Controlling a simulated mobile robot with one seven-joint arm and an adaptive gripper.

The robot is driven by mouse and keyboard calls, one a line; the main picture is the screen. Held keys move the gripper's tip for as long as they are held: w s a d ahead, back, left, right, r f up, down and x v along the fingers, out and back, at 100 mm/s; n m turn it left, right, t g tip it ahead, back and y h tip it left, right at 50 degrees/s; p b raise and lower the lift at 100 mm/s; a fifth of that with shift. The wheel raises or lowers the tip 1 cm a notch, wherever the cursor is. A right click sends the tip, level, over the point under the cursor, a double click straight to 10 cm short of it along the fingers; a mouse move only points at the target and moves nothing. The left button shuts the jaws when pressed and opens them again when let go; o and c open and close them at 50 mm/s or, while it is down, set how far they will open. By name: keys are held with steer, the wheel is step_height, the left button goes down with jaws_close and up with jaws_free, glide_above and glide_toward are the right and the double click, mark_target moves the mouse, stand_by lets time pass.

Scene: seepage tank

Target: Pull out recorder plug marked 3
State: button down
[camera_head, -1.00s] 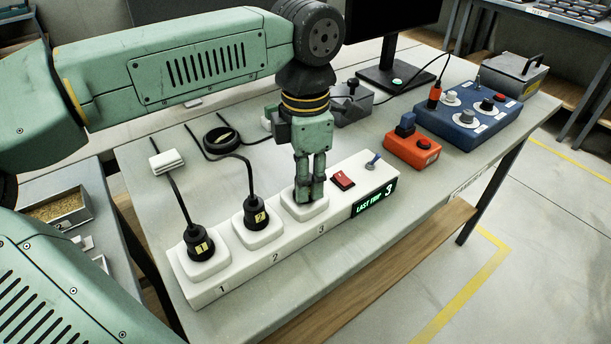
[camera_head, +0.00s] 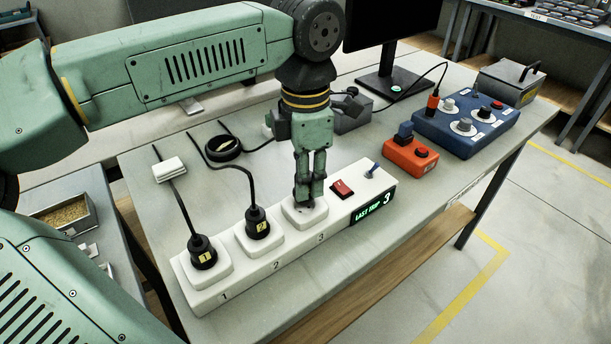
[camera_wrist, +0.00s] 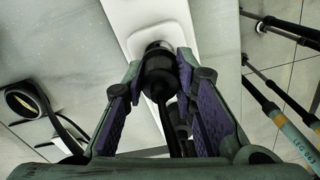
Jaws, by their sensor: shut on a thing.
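The white power strip (camera_head: 345,215) lies along the bench, with sockets numbered 1, 2 and 3 and a green display reading "LAST TRIP 3". My gripper (camera_head: 309,197) points down over socket 3 (camera_head: 318,216). It is shut on black plug 3 (camera_wrist: 158,68), which shows between its purple pads in the wrist view and appears seated in the socket. The fingers hide this plug in the head view. Black plug 1 (camera_head: 202,252) and black plug 2 (camera_head: 257,222), both with yellow labels, stand in their sockets to the left.
A red rocker switch (camera_head: 342,189) and a blue toggle (camera_head: 373,168) sit right of socket 3. An orange box (camera_head: 411,157), a blue control box (camera_head: 467,128) and a monitor stand (camera_head: 392,80) stand farther back. Cables and a black ring (camera_head: 223,148) lie behind the strip.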

steer(key=shift+r+p, duration=1)
steer(key=shift+r, duration=0.65)
